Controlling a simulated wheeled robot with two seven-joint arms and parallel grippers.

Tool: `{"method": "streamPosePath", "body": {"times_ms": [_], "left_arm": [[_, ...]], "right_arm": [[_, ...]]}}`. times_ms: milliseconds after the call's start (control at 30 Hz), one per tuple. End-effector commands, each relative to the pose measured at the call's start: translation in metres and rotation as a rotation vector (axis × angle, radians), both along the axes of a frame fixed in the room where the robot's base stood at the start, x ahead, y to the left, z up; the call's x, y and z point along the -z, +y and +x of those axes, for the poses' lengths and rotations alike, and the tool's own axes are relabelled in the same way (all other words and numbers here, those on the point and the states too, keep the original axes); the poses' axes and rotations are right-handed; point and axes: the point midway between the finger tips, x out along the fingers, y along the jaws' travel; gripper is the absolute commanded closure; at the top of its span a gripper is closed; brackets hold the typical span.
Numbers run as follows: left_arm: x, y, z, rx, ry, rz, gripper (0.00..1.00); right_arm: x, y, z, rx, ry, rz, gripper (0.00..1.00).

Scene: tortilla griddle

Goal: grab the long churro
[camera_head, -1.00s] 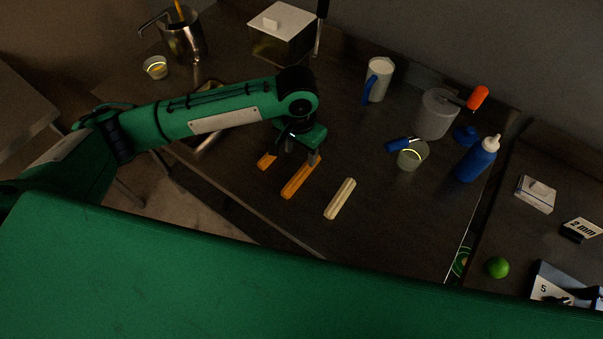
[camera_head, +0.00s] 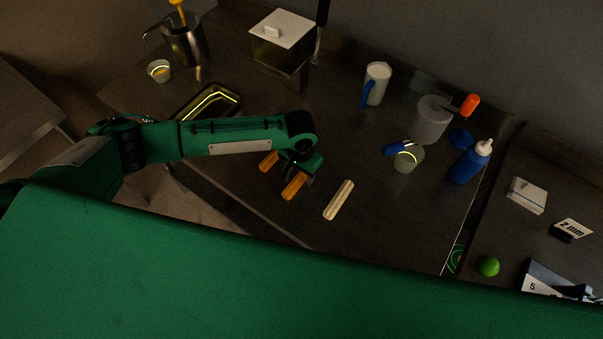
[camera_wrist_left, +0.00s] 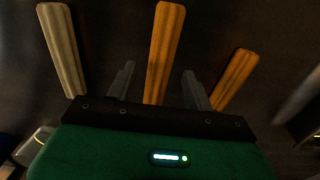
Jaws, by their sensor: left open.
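The long orange churro (camera_head: 293,187) lies on the dark counter between two others. A shorter orange churro (camera_head: 268,161) is to its left and a pale churro (camera_head: 339,200) to its right. My left gripper (camera_head: 299,175) is low over the long churro and hides its far part. In the left wrist view the long churro (camera_wrist_left: 164,45) runs between the two spread fingers of the open gripper (camera_wrist_left: 159,72), with space on both sides. The pale churro (camera_wrist_left: 63,50) and the shorter churro (camera_wrist_left: 234,79) are outside the fingers. My right gripper is not in view.
A dark tray with a lit yellow edge (camera_head: 184,113) lies behind my left arm. The counter around the pale churro is clear.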

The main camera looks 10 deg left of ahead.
Motion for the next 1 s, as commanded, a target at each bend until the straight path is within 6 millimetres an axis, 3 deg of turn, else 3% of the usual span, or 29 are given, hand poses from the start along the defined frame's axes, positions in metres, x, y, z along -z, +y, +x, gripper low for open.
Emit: {"method": "streamPosePath", "body": {"times_ms": [200,467,700,1000], "left_arm": [[0.021,0.000,0.000,0.001,0.001,0.000,0.48],[0.024,0.000,0.000,0.001,0.001,0.000,0.48],[0.024,0.000,0.000,0.001,0.000,0.000,0.95],[0.023,0.000,0.000,0.001,0.000,0.000,0.96]], "right_arm": [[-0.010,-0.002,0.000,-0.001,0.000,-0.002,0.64],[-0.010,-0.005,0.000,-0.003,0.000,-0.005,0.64],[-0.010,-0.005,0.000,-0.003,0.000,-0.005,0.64],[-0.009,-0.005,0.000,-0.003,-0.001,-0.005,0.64]]}}
